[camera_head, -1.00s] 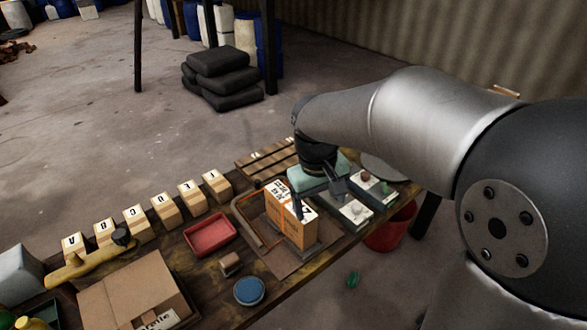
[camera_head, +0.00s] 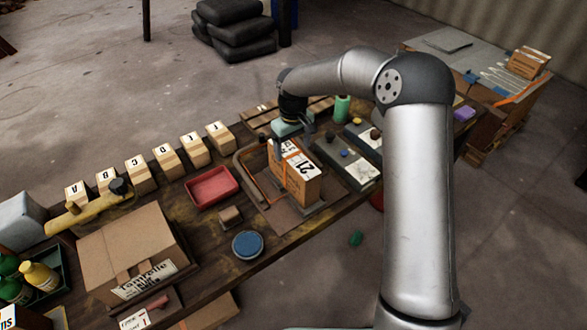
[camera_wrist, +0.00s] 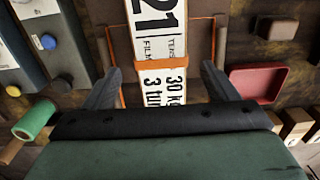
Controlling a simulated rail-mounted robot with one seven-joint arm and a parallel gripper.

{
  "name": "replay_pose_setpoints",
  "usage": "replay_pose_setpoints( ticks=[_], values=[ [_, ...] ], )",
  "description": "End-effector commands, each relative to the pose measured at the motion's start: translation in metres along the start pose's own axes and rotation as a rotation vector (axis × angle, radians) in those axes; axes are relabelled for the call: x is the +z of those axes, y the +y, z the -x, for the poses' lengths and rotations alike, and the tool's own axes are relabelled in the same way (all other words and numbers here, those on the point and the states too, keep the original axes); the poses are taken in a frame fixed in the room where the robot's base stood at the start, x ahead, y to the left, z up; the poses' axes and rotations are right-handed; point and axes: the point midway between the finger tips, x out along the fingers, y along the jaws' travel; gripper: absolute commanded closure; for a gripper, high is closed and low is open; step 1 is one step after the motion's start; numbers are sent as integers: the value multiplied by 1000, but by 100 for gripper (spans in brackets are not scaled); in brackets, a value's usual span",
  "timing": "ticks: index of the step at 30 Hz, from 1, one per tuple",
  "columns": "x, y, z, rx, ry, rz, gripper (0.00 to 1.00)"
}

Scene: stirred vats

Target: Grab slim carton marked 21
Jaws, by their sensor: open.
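The slim carton marked 21 (camera_head: 297,183) stands upright on a brown board on the workbench. It is orange-brown with an orange strap and a white label on top. In the wrist view its label with the 21 (camera_wrist: 152,30) lies between and ahead of my fingers. My gripper (camera_head: 287,142) is at the carton's far top edge in the head view. In the wrist view my gripper (camera_wrist: 157,85) is open, one finger on each side of the carton's label. Whether the fingers touch the carton cannot be told.
A bent tube frame (camera_head: 245,175) stands close to the carton's left. A red tray (camera_head: 212,187), a small brown block (camera_head: 230,216) and a blue round lid (camera_head: 248,244) are left. Grey panels with knobs (camera_head: 345,160) lie right. Lettered blocks (camera_head: 167,166) line the back edge.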

Motion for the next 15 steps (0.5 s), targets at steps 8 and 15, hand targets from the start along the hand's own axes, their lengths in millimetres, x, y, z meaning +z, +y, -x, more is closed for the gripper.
replay_pose_setpoints(
  ticks=[8,15],
  values=[
    [0,0,-36,0,-1,0,20],
    [3,-2,-59,-3,-4,0,20]
  ],
)
